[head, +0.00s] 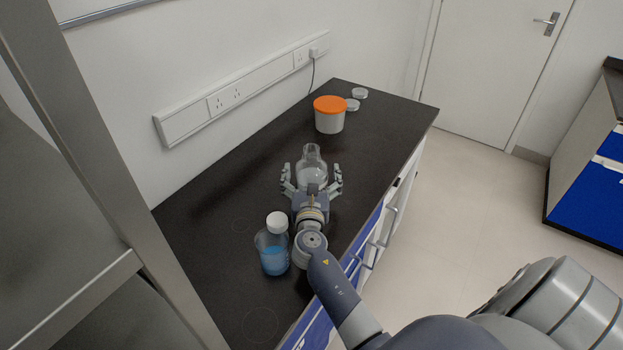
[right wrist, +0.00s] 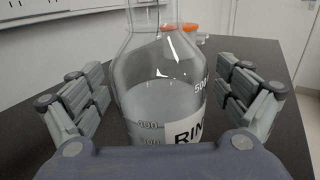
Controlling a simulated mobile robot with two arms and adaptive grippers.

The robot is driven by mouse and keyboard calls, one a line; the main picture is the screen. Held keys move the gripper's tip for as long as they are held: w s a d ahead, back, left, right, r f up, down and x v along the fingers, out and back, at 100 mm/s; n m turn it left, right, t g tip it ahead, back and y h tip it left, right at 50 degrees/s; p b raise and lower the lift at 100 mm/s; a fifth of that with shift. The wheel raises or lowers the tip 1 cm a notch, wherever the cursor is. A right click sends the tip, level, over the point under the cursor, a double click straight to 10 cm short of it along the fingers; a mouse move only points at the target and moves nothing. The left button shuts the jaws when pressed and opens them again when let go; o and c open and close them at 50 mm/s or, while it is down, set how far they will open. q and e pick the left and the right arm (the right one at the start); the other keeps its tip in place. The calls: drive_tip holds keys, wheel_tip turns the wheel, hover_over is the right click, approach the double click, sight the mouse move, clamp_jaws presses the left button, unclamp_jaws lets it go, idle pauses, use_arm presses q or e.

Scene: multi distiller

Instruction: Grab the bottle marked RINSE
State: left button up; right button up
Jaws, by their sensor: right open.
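The clear glass bottle (head: 311,165) stands upright on the black bench in the head view, in front of the orange-lidded tub. In the right wrist view the bottle (right wrist: 160,85) fills the middle, with level marks and a white label reading "RIN", the rest hidden. My right gripper (head: 312,180) is open, with its fingers on either side of the bottle. In the right wrist view a gap shows between each finger and the glass. My left gripper is not in view.
A bottle with blue liquid and a white cap (head: 273,246) stands close beside my right wrist. A white tub with an orange lid (head: 329,115) and small white lids (head: 359,93) stand farther back. A wall (head: 200,50) runs along the bench's left side.

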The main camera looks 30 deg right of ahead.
drive_tip(key=c, duration=1.6)
drive_tip(key=shift+r, duration=0.1)
drive_tip(key=shift+c, duration=1.1)
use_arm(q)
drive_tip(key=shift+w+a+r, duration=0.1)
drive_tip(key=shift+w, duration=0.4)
